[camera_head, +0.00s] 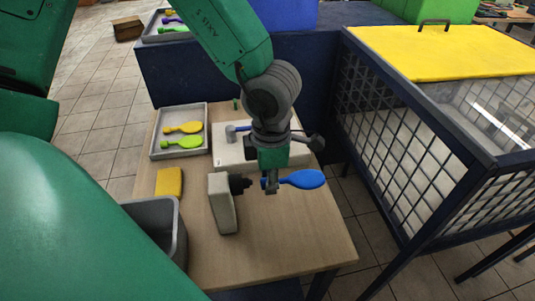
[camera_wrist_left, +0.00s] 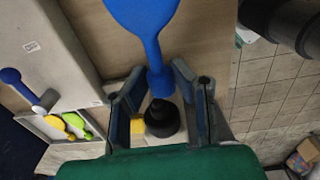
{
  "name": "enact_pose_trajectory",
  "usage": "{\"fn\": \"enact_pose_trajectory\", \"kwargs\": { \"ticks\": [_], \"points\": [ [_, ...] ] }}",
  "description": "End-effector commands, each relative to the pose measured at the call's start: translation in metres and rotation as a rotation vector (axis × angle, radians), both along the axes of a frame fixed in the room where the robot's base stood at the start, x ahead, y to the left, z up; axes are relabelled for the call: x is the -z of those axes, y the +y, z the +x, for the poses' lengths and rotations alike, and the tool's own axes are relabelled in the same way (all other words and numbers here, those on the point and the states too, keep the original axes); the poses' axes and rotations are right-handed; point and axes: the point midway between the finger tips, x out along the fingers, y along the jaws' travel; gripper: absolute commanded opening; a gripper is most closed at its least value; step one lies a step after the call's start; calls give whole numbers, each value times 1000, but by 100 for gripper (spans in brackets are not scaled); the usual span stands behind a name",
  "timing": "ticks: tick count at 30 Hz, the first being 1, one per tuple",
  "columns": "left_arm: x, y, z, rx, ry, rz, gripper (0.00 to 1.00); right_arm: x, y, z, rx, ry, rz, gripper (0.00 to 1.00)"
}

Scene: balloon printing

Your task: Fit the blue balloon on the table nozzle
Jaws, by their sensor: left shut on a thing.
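The blue balloon (camera_head: 306,179) is held out sideways, its round body pointing right in the head view. My left gripper (camera_head: 270,184) is shut on its neck. In the left wrist view the balloon (camera_wrist_left: 143,18) has its neck between the two fingers (camera_wrist_left: 160,86). The black table nozzle (camera_head: 240,184) sticks out to the right from an upright beige block (camera_head: 222,205). In the left wrist view the balloon's mouth lines up with the nozzle (camera_wrist_left: 162,120) and is very close to it; whether they touch is unclear. My right gripper is not in view.
A grey tray (camera_head: 155,152) with yellow and green balloons stands at the back left. A yellow block (camera_head: 169,182) and a grey bin (camera_head: 170,222) are left of the nozzle. A white machine (camera_head: 226,157) stands behind. The front right tabletop (camera_head: 290,240) is clear.

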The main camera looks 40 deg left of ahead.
Motion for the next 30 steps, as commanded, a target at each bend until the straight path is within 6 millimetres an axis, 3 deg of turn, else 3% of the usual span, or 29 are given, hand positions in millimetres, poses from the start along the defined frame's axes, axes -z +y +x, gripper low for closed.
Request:
{"fn": "enact_pose_trajectory", "kwargs": {
  "ticks": [9, 22, 30],
  "points": [
    [3, 14, 2, -4, 0, -13, 10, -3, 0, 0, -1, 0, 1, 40],
    [2, 8, 8, -2, 1, 2, 10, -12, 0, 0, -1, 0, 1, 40],
    [5, 15, 8, -3, 1, -7, 10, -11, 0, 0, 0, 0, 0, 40]
  ]
}}
